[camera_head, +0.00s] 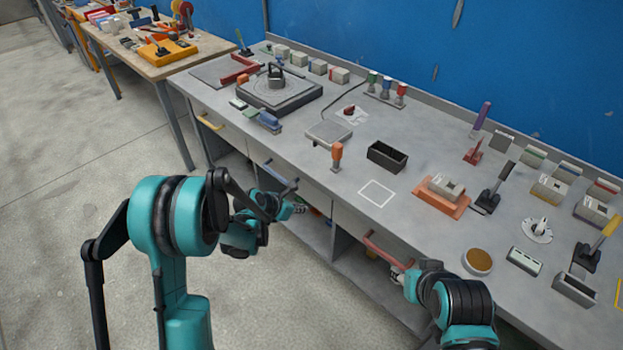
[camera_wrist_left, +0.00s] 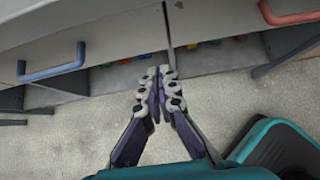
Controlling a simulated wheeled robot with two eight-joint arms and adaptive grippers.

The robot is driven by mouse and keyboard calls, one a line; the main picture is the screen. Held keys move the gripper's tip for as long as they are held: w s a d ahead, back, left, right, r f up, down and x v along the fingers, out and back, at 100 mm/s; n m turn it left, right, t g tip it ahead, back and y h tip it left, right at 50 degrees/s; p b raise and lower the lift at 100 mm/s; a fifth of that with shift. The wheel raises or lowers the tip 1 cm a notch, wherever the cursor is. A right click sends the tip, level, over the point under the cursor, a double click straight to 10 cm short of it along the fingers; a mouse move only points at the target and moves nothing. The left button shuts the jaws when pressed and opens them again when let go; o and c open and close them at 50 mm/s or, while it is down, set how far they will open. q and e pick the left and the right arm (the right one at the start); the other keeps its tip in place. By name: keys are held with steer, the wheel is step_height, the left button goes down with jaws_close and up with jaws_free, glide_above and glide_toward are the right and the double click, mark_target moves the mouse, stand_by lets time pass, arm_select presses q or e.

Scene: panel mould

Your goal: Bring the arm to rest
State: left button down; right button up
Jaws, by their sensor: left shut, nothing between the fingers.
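My left arm comes in from the left in the head view. Its gripper (camera_head: 298,208) hangs in front of the workbench's drawer fronts, below the top's edge. In the left wrist view the left gripper (camera_wrist_left: 160,78) is shut with its fingertips together and nothing between them. My right gripper (camera_head: 397,276) is partly visible at the bench front, below the red drawer handle (camera_head: 388,250). Its fingers are too small and hidden to tell their state.
The grey workbench (camera_head: 290,135) carries a black open box (camera_head: 387,156), an orange tray (camera_head: 428,200) and several tools. The blue drawer handle (camera_head: 281,176) is close to my left gripper and shows left in the wrist view (camera_wrist_left: 52,66). Open floor (camera_head: 60,200) lies left.

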arm_select(q)
steer(key=s+a+r+m+y, duration=0.3)
steer(key=s+r+m, duration=1)
steer(key=r, duration=0.1)
steer(key=s+a+r+m+y, duration=0.1)
steer(key=s+a+m, duration=0.1)
steer(key=s+m, duration=0.5)
steer(key=s+a+r+m+y, duration=0.1)
steer(key=s+a+m, duration=0.2)
steer(key=s+m, duration=0.5)
steer(key=shift+s+r+y, duration=0.25)
steer(key=shift+s+y, duration=0.05)
steer(key=shift+s, duration=0.25)
